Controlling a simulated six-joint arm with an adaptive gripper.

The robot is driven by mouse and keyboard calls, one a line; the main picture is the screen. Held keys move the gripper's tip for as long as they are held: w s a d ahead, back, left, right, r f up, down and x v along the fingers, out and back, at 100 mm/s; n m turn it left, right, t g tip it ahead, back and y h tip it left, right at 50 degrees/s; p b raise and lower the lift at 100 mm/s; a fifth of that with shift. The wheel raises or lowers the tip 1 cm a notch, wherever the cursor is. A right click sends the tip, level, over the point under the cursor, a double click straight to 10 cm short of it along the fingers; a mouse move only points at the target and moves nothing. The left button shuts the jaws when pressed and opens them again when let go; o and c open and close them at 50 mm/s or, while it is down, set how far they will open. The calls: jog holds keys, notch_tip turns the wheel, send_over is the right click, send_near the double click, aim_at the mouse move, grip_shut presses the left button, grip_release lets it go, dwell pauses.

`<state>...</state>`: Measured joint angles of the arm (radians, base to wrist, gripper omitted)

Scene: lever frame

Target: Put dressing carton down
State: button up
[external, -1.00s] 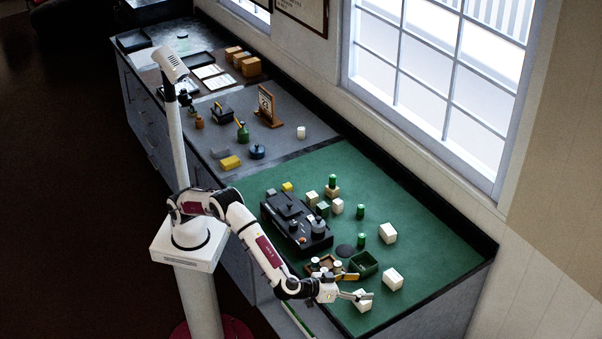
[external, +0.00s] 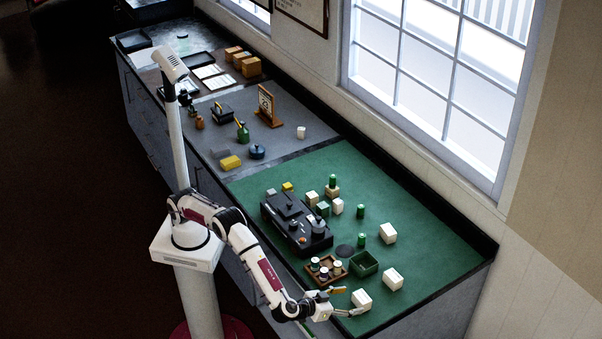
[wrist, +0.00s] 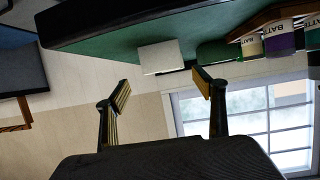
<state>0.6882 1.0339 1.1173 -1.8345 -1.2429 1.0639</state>
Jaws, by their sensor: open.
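A plain white carton (external: 361,299), which I take to be the dressing carton, rests on the green mat near its front edge in the external view. It also shows in the wrist view (wrist: 160,58), ahead of the fingers, its label side not visible. My gripper (external: 347,303) is open and empty beside the carton, on its left in the external view. In the wrist view the two fingers of my gripper (wrist: 163,90) are spread apart, with a gap between them and the carton.
Two more white cartons (external: 392,279) (external: 388,233) stand on the mat. A wooden tray (external: 311,279) of labelled batteries, also in the wrist view, is near my gripper, beside an open green box (external: 364,264). A black device (external: 290,222) lies farther back.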

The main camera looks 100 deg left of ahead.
aim_at(361, 296)
jog(key=shift+x, duration=0.8)
jog(key=shift+a+x, duration=0.2)
jog(key=shift+x, duration=2.4)
jog(key=shift+s+r, duration=0.1)
jog(key=shift+s, duration=0.05)
jog(key=c, duration=1.2)
jog(key=shift+r, duration=5)
